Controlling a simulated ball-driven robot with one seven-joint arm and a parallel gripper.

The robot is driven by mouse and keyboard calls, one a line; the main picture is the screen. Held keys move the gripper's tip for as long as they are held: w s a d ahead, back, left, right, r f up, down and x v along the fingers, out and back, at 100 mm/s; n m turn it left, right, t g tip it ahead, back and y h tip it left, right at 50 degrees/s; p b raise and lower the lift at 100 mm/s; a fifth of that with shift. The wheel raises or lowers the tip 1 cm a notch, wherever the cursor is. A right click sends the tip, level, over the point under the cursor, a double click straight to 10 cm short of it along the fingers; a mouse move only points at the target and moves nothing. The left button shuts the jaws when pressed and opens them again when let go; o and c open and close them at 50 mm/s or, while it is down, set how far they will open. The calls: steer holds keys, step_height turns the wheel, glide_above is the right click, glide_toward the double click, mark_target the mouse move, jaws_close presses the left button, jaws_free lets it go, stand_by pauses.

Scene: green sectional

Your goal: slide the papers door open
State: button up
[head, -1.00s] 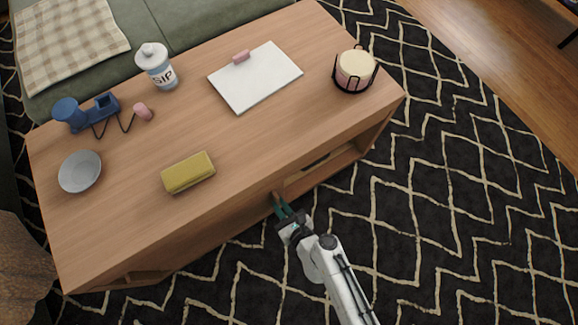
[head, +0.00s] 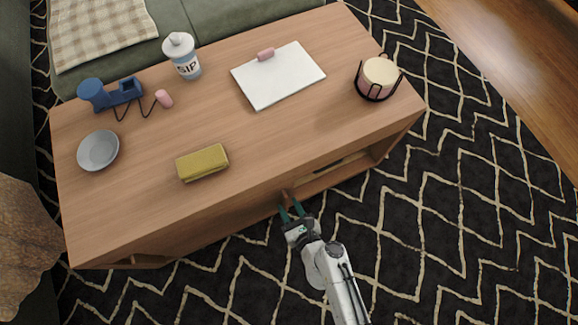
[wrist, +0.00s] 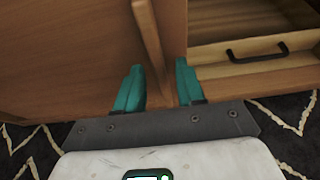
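The door appears to be the brown wooden front panel (wrist: 70,50) of the low table, filling the left of the wrist view. A slim upright wooden bar handle (wrist: 149,40) stands out near its right edge; its top also shows in the head view (head: 287,193). My gripper (wrist: 160,82) has its teal fingers apart, one on each side of the handle's lower part. No clear contact shows. In the head view my gripper (head: 291,211) is low at the table's front. Most of the door front is hidden there by the tabletop.
Right of the door is an open compartment with a drawer carrying a black handle (wrist: 257,52). The patterned rug (head: 450,200) in front is clear.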

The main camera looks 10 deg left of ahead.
steer(key=p+v, duration=0.3)
steer(key=v, duration=0.7)
steer(key=shift+r, duration=0.1)
